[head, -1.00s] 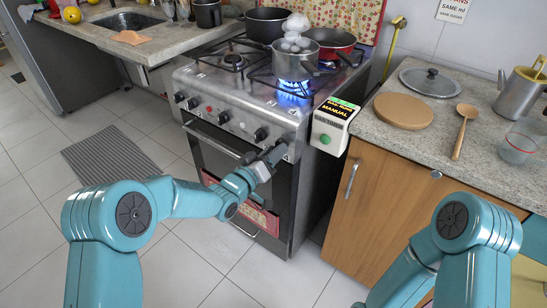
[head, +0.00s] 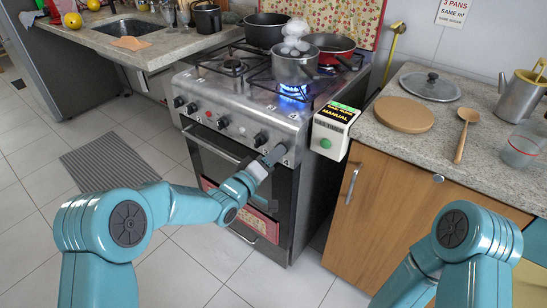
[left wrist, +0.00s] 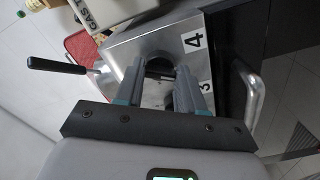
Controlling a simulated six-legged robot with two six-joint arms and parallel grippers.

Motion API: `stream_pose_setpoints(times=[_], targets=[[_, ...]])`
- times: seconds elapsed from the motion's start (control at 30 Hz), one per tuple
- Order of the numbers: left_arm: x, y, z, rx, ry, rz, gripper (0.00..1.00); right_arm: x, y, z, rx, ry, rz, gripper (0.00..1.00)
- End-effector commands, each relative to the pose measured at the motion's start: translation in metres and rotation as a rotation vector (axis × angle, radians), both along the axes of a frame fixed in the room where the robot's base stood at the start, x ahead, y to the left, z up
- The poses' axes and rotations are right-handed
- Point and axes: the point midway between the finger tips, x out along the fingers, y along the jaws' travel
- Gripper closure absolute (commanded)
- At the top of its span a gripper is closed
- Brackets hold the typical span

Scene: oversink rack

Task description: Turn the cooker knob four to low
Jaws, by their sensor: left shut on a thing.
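The cooker (head: 240,112) has a row of black knobs along its front. My left gripper (head: 274,157) is at the rightmost knob, at the right end of the panel. In the left wrist view its two fingers (left wrist: 160,82) are shut on the dark round knob four (left wrist: 158,66), beside a printed "4" on the metal panel. The fingers hide much of the knob, so its exact setting cannot be read. A blue flame (head: 294,92) burns under the grey pot (head: 295,70), with white puffs above it. My right gripper is out of view.
A dark pan (head: 267,25) and a red pan (head: 331,42) stand on other burners. A white box (head: 333,125) marked "MANUAL" is beside the cooker's right edge. The right counter holds a round board (head: 403,113), a lid (head: 430,84) and a wooden spoon (head: 465,130).

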Motion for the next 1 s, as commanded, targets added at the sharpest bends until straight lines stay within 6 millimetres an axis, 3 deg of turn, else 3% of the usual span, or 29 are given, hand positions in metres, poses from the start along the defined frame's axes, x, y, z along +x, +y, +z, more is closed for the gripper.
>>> stream_pose_setpoints(times=[0.2,0.23,0.3,0.67,0.77,1.0], targets=[[0.000,0.001,-0.002,0.001,0.003,0.000,0.92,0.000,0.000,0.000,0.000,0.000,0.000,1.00],[0.000,0.001,-0.002,0.001,0.003,0.000,0.59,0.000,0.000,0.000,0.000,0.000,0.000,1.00],[0.000,0.001,-0.001,0.002,0.003,0.001,0.36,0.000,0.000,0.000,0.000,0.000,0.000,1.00],[-0.003,0.003,0.000,0.001,0.001,0.000,0.36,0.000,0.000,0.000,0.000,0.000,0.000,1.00],[-0.013,0.011,0.000,0.001,0.003,0.001,0.36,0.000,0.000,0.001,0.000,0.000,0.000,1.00],[-0.062,0.047,0.000,0.001,0.003,0.003,0.36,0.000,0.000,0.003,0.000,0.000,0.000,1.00]])
